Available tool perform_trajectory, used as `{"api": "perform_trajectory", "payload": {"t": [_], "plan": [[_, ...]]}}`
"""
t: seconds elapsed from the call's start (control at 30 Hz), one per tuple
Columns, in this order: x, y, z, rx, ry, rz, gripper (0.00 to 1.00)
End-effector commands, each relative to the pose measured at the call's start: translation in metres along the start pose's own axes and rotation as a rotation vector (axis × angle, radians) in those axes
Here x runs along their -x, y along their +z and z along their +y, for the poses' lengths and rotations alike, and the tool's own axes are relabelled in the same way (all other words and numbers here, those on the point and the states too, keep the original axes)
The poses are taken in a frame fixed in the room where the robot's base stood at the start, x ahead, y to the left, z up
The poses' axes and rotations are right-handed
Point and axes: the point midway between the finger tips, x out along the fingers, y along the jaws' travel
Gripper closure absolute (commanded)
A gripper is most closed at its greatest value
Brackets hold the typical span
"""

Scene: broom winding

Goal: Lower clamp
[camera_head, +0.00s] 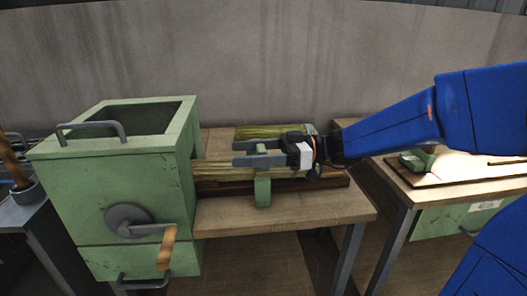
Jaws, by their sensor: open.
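A green clamp post (262,190) stands at the front of the wooden bench (300,207), beside the green machine box. A bundle of broom straw (217,168) runs along the bench from the box, behind the post. My gripper (236,153) is open and points left. Its two grey fingers reach across just above the straw and the clamp's upper part. The fingers overlap the top of the clamp in the picture, so I cannot tell whether they touch it. No object shows between the fingertips.
The green box (130,190) at the left has an open top, a top handle (92,131) and a crank with a wooden grip (167,247). More straw (258,131) lies behind my gripper. A second table (445,187) with a lit board stands at the right. The bench's front right is clear.

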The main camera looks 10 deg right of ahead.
Motion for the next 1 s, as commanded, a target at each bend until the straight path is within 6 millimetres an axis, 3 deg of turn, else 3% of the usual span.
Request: {"api": "perform_trajectory", "payload": {"t": [0.27, 1.0], "plan": [[0.025, 0.0, 0.001, 0.0, 0.004, 0.0, 0.34], [0.125, 0.0, 0.001, -0.001, 0.004, 0.0, 0.34]]}}
